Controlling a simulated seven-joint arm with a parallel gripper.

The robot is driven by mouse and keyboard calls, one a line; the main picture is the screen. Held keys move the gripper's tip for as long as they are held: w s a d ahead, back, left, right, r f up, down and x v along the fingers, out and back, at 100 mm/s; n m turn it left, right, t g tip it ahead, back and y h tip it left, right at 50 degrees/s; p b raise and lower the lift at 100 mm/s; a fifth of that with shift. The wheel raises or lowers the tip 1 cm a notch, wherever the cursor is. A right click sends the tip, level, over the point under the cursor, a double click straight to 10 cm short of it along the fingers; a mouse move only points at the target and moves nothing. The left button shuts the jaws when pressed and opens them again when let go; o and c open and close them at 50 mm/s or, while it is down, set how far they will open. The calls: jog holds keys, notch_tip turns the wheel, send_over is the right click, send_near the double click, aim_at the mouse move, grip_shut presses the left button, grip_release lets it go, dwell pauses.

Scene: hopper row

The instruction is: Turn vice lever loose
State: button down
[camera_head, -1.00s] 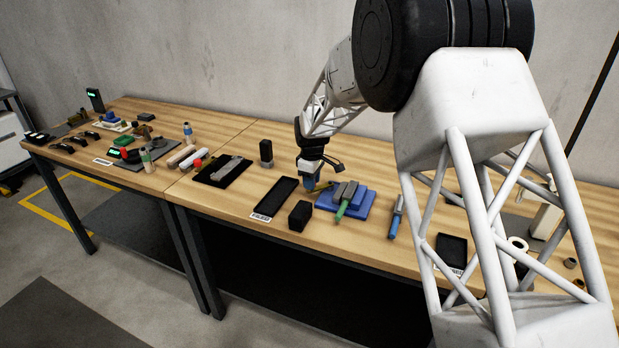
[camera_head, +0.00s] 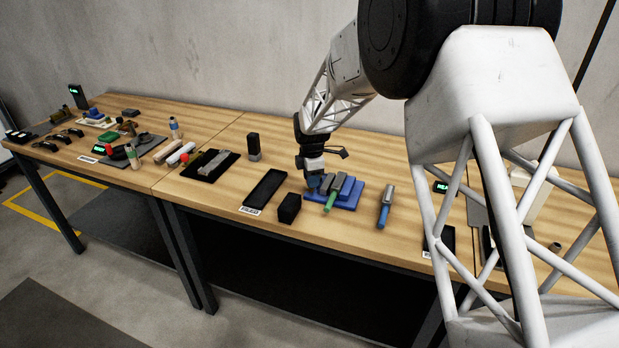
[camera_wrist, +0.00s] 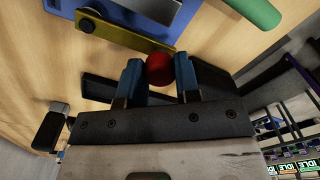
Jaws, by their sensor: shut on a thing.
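The vice (camera_head: 349,201) has a blue base and grey jaws, and stands on the bench in the head view. A green-handled tool (camera_head: 330,203) lies at its jaws; the green handle also shows in the wrist view (camera_wrist: 254,10). The yellow vice lever (camera_wrist: 122,36) runs from a pivot bolt at upper left to a red ball knob (camera_wrist: 159,68). My gripper (camera_wrist: 158,74) is shut on the knob, one blue finger on each side. In the head view my gripper (camera_head: 313,183) is low at the vice's left side, and the lever is hidden there.
A blue-handled tool (camera_head: 385,211) lies right of the vice. A black block (camera_head: 289,207) and an empty black tray (camera_head: 265,190) stand to its left. A black upright box (camera_head: 254,146) is farther back. Bare wood lies behind the vice.

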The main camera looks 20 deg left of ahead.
jog(key=shift+d, duration=0.1)
jog(key=c, duration=0.8)
grip_release()
jog(key=shift+r, duration=0.15)
jog(key=shift+r, duration=3.75)
jog(key=shift+d+r, duration=0.1)
